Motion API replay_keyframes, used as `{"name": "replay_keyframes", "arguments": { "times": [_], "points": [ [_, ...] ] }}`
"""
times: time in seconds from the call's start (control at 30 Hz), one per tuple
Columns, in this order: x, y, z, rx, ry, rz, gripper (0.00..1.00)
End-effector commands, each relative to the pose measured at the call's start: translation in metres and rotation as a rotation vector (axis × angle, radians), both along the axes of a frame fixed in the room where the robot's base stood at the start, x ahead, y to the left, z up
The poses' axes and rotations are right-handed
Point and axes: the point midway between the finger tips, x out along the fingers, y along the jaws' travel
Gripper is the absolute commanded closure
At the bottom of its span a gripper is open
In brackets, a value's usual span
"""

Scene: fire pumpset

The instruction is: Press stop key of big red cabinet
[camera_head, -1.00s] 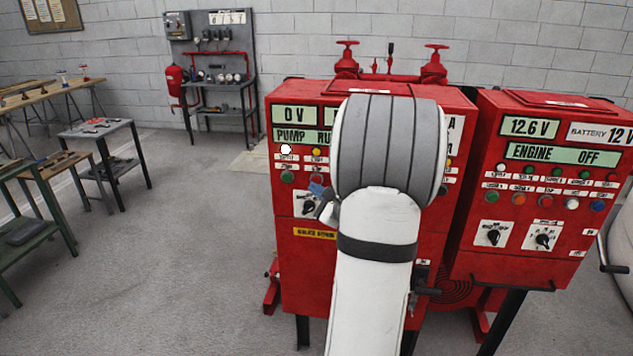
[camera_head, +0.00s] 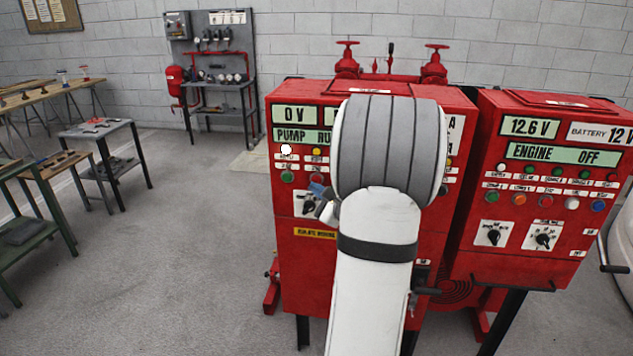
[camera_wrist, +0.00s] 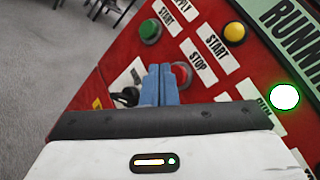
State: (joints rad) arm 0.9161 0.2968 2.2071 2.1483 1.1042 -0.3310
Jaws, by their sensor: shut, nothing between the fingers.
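The big red cabinet (camera_head: 300,262) stands in the middle of the head view, partly hidden behind my arm. In the wrist view, a red round key (camera_wrist: 183,74) sits beside a label reading STOP (camera_wrist: 198,67), partly covered by my fingers. My gripper (camera_wrist: 160,70) has its blue fingers shut together and empty. Its tips overlap the left side of the red key in the picture; I cannot tell whether they touch it. In the head view, my gripper (camera_head: 316,188) is in front of the panel, below and right of the green key (camera_head: 287,177).
A green key (camera_wrist: 150,31), a yellow lamp (camera_wrist: 234,33) and a lit white lamp (camera_wrist: 285,96) surround the red key. A black rotary switch (camera_wrist: 127,96) lies to the left. A second red cabinet (camera_head: 520,240) stands at right. Open floor (camera_head: 190,250) lies at left.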

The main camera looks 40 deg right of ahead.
Motion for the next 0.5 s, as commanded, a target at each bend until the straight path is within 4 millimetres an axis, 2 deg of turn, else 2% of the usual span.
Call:
{"name": "replay_keyframes", "arguments": {
  "times": [0.5],
  "points": [
    [0.0043, -0.0059, 0.0002, 0.0, 0.0, 0.0, 1.0]
  ]
}}
